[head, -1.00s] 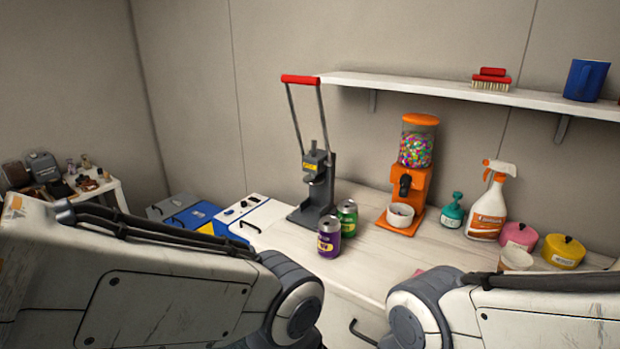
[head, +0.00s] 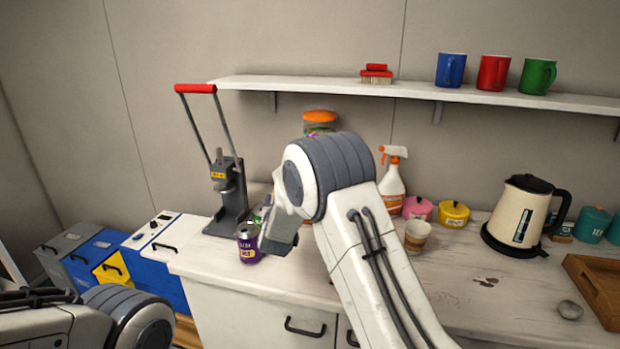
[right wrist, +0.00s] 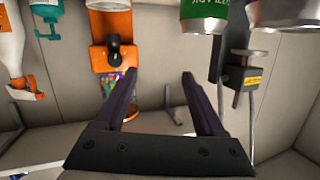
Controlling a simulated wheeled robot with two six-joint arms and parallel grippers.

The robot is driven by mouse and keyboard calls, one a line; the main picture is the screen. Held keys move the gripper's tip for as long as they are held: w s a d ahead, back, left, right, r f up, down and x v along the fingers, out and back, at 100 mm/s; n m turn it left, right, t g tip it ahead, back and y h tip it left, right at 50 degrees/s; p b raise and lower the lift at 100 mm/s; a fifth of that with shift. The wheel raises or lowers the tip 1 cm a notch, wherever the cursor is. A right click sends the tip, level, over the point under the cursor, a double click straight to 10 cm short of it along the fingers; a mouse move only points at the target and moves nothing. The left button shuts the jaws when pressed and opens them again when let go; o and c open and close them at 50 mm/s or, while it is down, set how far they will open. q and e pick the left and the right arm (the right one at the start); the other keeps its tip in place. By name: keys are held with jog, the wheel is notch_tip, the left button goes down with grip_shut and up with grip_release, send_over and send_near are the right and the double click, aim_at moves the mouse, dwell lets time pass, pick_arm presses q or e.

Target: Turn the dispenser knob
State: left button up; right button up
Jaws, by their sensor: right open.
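The candy dispenser is mostly hidden behind my right arm in the head view; its orange lid (head: 320,116) shows above the arm. In the right wrist view, which is upside down, the orange dispenser body (right wrist: 101,62) stands beyond the fingers, left of centre. Its black knob (right wrist: 114,52) is on the front, and colourful candy (right wrist: 118,82) shows by the left finger. My right gripper (right wrist: 160,75) is open and empty, with the knob ahead and left of its gap, apart from the fingers. My left gripper is out of view; only my left arm shows.
A purple can (head: 248,243) stands near the counter's front edge, beside a green can (right wrist: 204,14). A red-handled press (head: 229,190) is left of them. A spray bottle (head: 389,185) and a kettle (head: 521,212) stand to the right. A shelf (head: 420,92) runs above.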

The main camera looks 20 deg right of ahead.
jog(key=w+d+m+h, duration=0.15)
jog(key=d+h, duration=0.25)
jog(key=d, duration=0.4)
jog(key=p+x, duration=0.2)
jog(key=x, duration=0.8)
jog(key=shift+m+t+p, duration=0.3)
jog(key=shift+m+p, duration=0.05)
jog(key=shift+p, duration=0.05)
jog(key=shift+d+r, duration=0.1)
jog(key=shift+d, duration=0.05)
